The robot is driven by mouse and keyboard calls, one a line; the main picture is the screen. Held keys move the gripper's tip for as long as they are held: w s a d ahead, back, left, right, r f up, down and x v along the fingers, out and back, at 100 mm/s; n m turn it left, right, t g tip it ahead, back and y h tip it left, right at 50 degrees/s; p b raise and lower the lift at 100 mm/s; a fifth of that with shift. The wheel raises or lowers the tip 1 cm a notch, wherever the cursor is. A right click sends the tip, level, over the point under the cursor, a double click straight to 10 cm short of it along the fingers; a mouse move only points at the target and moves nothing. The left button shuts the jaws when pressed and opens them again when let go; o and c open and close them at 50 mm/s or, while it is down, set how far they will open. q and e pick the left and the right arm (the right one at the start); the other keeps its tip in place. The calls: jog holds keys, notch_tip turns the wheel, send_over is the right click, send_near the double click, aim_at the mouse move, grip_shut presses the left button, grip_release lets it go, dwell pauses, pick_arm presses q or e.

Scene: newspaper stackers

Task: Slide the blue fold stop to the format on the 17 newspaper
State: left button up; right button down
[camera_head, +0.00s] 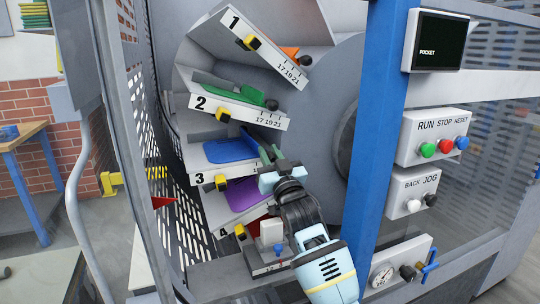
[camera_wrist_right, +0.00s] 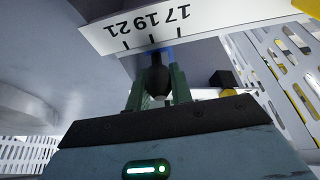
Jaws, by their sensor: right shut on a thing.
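The blue fold stop (camera_head: 230,150) is a flat blue plate in pocket 3 (camera_head: 235,172) of the tilted pocket wheel. My right gripper (camera_head: 271,156) is at the right end of that pocket. In the right wrist view its green fingers (camera_wrist_right: 158,88) are shut on a black knob (camera_wrist_right: 157,72) under the scale edge. A bit of blue (camera_wrist_right: 167,52) shows behind the knob. The scale (camera_wrist_right: 155,22) reads 17, 19, 21, with the knob near the middle tick; the exact setting is hard to tell. My left gripper is not in view.
Pockets 1 (camera_head: 236,22) and 2 (camera_head: 198,103) above hold an orange and a green plate. A purple plate (camera_head: 247,194) is in the pocket below. A blue post (camera_head: 376,130) with button boxes (camera_head: 433,136) stands at right. A perforated guard is at left.

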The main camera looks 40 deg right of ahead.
jog(key=shift+a, duration=0.1)
jog(key=shift+w+a+f, duration=0.1)
jog(key=shift+w+a, duration=0.05)
jog(key=shift+a, duration=0.35)
jog(key=shift+w+a, duration=0.15)
jog(key=shift+a, duration=0.35)
jog(key=c, duration=1.2)
grip_release()
jog(key=shift+a, duration=0.2)
jog(key=shift+c, duration=0.2)
jog(key=shift+s+d, duration=0.1)
